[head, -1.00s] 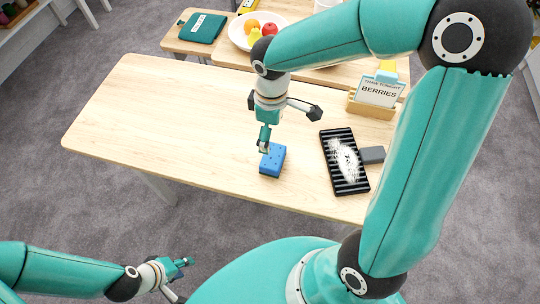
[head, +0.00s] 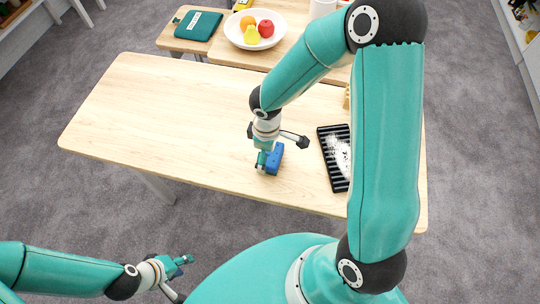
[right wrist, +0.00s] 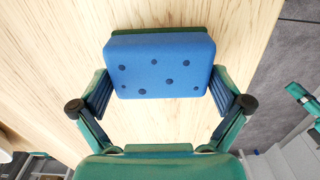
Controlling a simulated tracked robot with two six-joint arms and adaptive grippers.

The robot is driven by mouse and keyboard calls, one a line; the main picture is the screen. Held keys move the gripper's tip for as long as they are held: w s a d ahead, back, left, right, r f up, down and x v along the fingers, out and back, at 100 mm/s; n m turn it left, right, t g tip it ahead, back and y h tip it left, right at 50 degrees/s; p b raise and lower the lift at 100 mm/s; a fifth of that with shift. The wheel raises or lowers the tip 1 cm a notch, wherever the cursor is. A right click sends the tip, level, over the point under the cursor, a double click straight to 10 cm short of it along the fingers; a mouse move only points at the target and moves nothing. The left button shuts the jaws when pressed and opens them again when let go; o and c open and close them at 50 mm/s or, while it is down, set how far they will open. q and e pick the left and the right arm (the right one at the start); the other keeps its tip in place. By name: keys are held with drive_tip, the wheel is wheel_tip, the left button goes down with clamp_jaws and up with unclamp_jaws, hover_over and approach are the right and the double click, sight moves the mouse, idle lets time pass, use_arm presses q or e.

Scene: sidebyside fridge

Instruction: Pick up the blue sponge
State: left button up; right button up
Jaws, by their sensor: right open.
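The blue sponge (head: 276,157), with dark holes and a green underside, lies on the wooden table near its front edge. In the right wrist view the sponge (right wrist: 160,62) sits between the two finger pads of my right gripper (right wrist: 160,95). One pad is at each short side, very close to it; I cannot tell whether they touch. The jaws are open. In the head view my right gripper (head: 266,166) is low at the sponge and partly hides it. My left gripper (head: 183,263) is off the table's front, away from the sponge; its jaw opening is unclear.
A black ribbed tray (head: 328,158) with a white speckled patch lies to the right, partly hidden by my right arm. A white fruit plate (head: 238,38) stands on a board at the back, beside a teal book (head: 199,26). The table's left half (head: 150,120) is clear.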

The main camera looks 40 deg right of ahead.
drive_tip(key=c, duration=0.6)
wheel_tip(320, 180, up, 20)
idle(0.6)
